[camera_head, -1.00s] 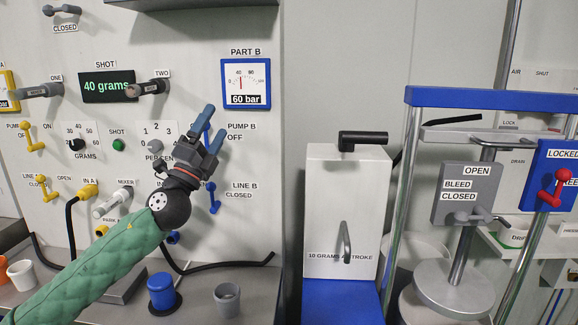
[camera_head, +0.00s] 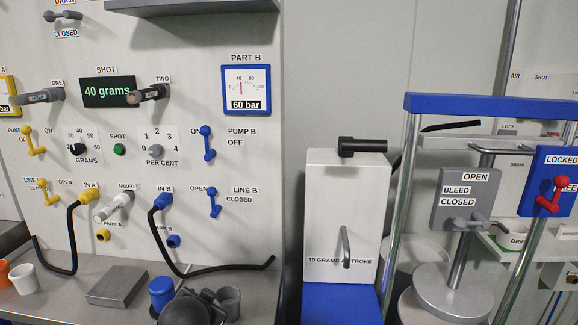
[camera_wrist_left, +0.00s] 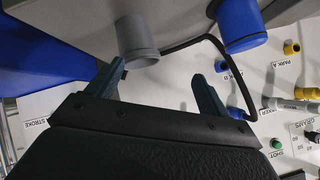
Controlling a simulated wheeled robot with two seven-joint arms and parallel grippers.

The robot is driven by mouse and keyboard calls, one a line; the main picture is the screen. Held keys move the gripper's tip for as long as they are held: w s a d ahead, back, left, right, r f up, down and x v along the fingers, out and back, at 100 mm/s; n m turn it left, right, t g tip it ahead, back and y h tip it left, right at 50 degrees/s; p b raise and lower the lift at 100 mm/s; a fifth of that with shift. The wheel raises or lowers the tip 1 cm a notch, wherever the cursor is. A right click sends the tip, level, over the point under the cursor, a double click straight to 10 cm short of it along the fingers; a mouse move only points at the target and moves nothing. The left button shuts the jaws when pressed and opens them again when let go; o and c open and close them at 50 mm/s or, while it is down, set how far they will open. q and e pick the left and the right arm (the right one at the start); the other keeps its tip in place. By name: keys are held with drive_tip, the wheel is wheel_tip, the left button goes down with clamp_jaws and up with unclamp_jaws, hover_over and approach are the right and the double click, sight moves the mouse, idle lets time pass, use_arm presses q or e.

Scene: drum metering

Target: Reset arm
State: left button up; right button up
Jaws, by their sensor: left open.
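My left gripper (camera_head: 205,300) is low at the bottom edge of the head view, beside the blue cup (camera_head: 161,292) and partly in front of the grey cup (camera_head: 230,300). In the left wrist view, my open left gripper (camera_wrist_left: 160,72) shows two parted fingers with nothing between them. The grey cup (camera_wrist_left: 135,42) is close to one fingertip there; whether they touch I cannot tell. The blue cup (camera_wrist_left: 240,22) is beyond the other finger. The rest of the left arm is out of the head view. My right gripper is not in view.
The panel carries the blue pump B lever (camera_head: 208,143), line B lever (camera_head: 214,203), a blue hose plug (camera_head: 162,199) and yellow levers. A grey block (camera_head: 117,288) lies on the bench. A white pump box (camera_head: 345,215) and blue-topped frame (camera_head: 490,103) stand at the right.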

use_arm(q)
drive_tip(key=s+d+f+n+g+h+p, duration=0.1)
drive_tip(key=s+d+f+g, duration=0.2)
drive_tip(key=s+f, duration=0.9)
drive_tip(key=s+d+f+n+g+h, duration=0.1)
drive_tip(key=s+f+g, duration=0.4)
drive_tip(key=s+f, duration=0.7)
drive_tip(key=s+d, duration=0.1)
drive_tip(key=s, duration=0.8)
drive_tip(key=shift+d+f+n+h+p, duration=0.35)
drive_tip(key=shift+d+f+n+h, duration=0.05)
